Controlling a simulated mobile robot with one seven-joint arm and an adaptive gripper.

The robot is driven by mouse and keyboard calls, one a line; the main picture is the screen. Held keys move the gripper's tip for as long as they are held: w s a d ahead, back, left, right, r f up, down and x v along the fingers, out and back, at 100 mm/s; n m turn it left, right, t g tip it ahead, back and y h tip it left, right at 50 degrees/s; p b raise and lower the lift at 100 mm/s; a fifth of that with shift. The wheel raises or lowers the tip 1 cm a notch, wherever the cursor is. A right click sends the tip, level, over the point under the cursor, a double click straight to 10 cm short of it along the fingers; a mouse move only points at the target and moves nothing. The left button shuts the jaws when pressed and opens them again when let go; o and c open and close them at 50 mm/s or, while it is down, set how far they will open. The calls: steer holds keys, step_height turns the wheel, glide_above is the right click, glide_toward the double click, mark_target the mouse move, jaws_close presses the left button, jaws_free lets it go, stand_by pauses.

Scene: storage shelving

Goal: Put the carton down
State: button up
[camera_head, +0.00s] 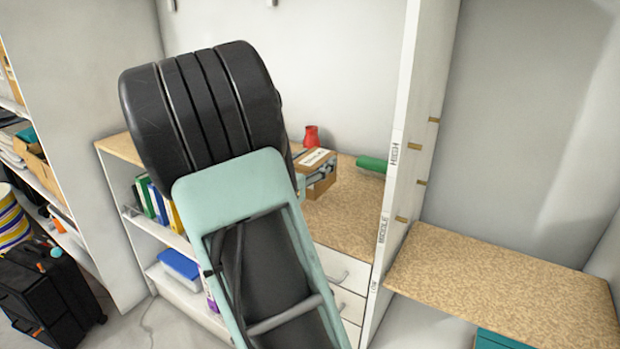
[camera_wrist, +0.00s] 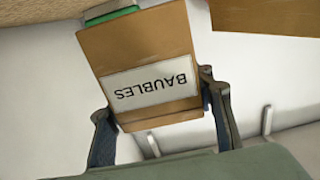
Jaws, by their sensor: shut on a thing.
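The carton (camera_head: 322,187) is a small brown box with a white label on top. In the wrist view the carton (camera_wrist: 140,48) shows its label reading "BAUBLES", upside down. My gripper (camera_head: 318,172) is shut on the carton, with one finger on each side near its closer end in the wrist view (camera_wrist: 155,100). The carton is over the cork-coloured top (camera_head: 345,215) of the drawer unit. Whether it touches that top or hangs just above it, I cannot tell. My arm hides part of the unit and the carton's left side.
A red vase-like object (camera_head: 311,136) stands behind the carton, and a green cylinder (camera_head: 371,164) lies to its right. A white upright panel (camera_head: 398,160) marked HIGH, MIDDLE and LOW borders the top. The front right of the top is clear. A lower cork shelf (camera_head: 500,285) beyond the panel is empty.

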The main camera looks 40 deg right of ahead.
steer(key=shift+w+d+f, duration=0.15)
steer(key=shift+d+f, duration=0.15)
steer(key=shift+f, duration=0.05)
steer(key=shift+w+d+f+b, duration=0.15)
steer(key=shift+f+b, duration=0.4)
steer(key=shift+f, duration=1.2)
steer(key=shift+f, duration=0.15)
steer(key=o, duration=1.2)
